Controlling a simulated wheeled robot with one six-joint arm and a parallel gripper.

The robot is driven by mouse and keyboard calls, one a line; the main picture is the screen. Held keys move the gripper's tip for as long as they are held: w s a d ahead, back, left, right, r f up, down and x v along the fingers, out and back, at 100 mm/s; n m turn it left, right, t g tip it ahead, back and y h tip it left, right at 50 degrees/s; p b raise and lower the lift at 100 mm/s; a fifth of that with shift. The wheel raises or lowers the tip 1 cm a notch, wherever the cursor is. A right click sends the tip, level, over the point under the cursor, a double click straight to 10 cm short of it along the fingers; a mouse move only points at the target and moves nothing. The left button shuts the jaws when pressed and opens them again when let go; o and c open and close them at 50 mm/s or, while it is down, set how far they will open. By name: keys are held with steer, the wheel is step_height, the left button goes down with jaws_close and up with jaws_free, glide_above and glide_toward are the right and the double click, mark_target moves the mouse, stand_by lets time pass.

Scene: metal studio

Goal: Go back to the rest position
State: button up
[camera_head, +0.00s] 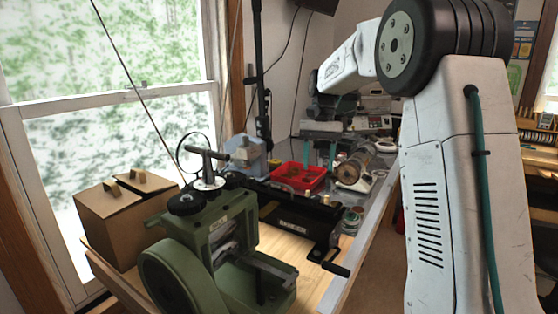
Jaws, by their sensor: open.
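My arm rises at the right and bends over at a large dark joint. Its forearm reaches away to the back of the workbench. My gripper (320,162) is at its far end, small in the picture, pointing down. Its two greenish fingers stand apart, and I see nothing held between them. It appears just above or behind the right back part of a red tray (317,185). The exact gap to the tray cannot be told.
A green hand-cranked machine (186,262) stands at the front of the wooden bench (292,247). A cardboard box (112,230) is at left by the window. A black machine with a crank (297,222) and a brownish cylinder device (352,168) stand near the tray.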

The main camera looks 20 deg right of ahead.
steer(key=shift+n+h, duration=0.3)
steer(key=shift+n, duration=0.4)
steer(key=s+f, duration=0.1)
steer(key=s+a+f, duration=0.1)
steer(key=s+f, duration=0.1)
steer(key=shift+s+f, duration=0.1)
steer(key=shift+s, duration=0.05)
steer(key=s+a+n+t, duration=0.1)
steer(key=s+a, duration=0.3)
steer(key=s, duration=0.6)
steer(key=s+a+n+t+h, duration=0.1)
steer(key=s+a+n+t, duration=0.1)
steer(key=s, duration=0.8)
steer(key=s+a+f+n+t+h, duration=0.1)
steer(key=s+a+n, duration=0.2)
steer(key=s+a, duration=0.3)
steer(key=s, duration=0.4)
steer(key=shift+s+a+t, duration=0.15)
steer(key=shift+a+t, duration=0.1)
steer(key=shift+t, duration=0.15)
